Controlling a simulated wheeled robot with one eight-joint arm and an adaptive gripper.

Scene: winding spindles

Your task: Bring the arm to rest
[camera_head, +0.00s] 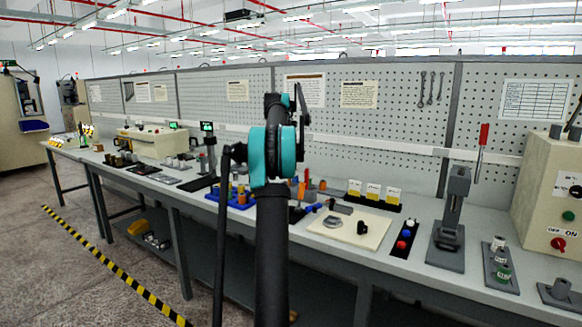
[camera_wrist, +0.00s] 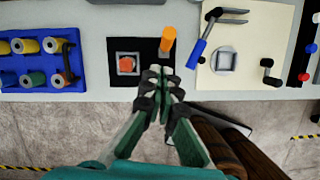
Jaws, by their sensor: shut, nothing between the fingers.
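My gripper (camera_wrist: 163,82) shows in the wrist view with its two fingers together and nothing between them. It points toward the front edge of the workbench (camera_wrist: 95,88), with floor showing below that edge. In the head view my arm stands up in the middle of the picture. Its dark links and teal joint block part of the bench, and I cannot make out the fingers there.
Near the fingertips are an orange cylinder (camera_wrist: 168,40) and a black mat (camera_wrist: 118,44) with an orange-red piece in a grey frame. A blue spool tray (camera_wrist: 40,82) lies left, a cream board (camera_wrist: 262,60) right. A lever press (camera_head: 455,205) stands farther right.

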